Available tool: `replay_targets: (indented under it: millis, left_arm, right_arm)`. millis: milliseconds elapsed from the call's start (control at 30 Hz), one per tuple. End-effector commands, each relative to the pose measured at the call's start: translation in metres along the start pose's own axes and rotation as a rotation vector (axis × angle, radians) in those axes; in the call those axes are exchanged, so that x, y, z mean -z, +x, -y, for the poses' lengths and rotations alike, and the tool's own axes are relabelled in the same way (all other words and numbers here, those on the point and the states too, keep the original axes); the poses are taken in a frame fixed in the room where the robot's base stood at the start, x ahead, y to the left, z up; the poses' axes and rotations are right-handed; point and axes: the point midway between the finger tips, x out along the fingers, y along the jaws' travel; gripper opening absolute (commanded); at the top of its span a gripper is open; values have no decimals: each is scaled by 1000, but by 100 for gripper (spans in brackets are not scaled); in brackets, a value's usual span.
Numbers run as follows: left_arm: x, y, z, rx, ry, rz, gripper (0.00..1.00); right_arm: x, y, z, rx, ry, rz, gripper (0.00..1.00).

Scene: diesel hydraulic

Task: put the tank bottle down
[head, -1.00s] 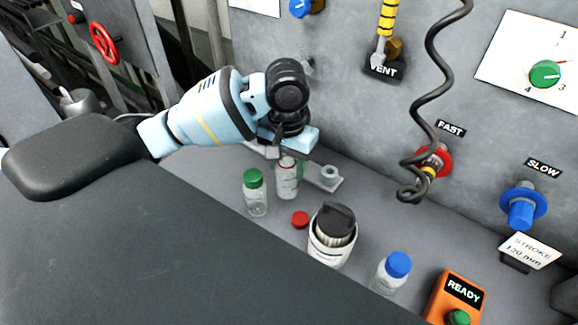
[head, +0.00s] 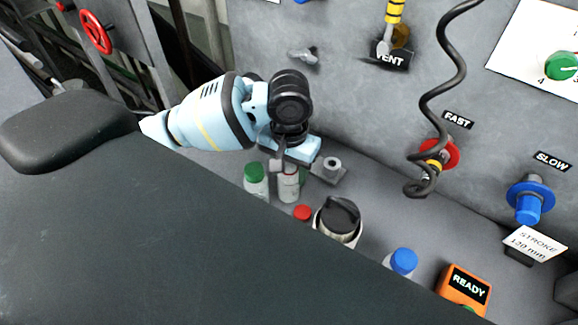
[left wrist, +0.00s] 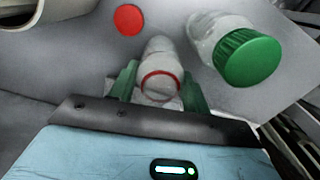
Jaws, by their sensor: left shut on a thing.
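The tank bottle (head: 289,187) is taken to be the clear, uncapped bottle with a red ring at its neck. It stands about upright, just right of a green-capped bottle (head: 256,183). My left gripper (head: 288,169) is shut on it near the neck. In the left wrist view the bottle (left wrist: 160,68) sits between my gripper's green fingers (left wrist: 160,90), its mouth toward the camera. Whether its base touches the grey shelf (head: 360,195) cannot be told. My right gripper is not in view.
A loose red cap (head: 302,212) lies just in front of the bottle. A black-topped container (head: 338,221), a blue-capped bottle (head: 403,262) and an orange READY box (head: 465,287) stand to the right. A small grey fixture (head: 331,167) is behind. A coiled cable (head: 431,110) hangs at the panel.

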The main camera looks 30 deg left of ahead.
Motion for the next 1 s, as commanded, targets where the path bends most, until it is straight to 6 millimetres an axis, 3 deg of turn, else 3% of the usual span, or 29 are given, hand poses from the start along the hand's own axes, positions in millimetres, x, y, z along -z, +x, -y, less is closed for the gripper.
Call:
replay_targets:
  millis: [33, 67, 200, 633, 767, 1000]
  left_arm:
    - [0, 2, 0, 0, 0, 1, 23]
    - [0, 2, 0, 0, 0, 1, 50]
    - [0, 1, 0, 0, 0, 1, 68]
    - [1, -8, 0, -1, 0, -1, 69]
    - [1, -28, 0, -2, 0, -4, 69]
    - [1, -80, 0, -1, 2, -6, 69]
  right_arm:
    - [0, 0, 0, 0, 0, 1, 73]
    - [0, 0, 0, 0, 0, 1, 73]
    - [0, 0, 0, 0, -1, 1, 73]
    - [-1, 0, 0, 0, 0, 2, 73]
    - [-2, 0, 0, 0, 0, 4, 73]
    - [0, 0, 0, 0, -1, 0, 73]
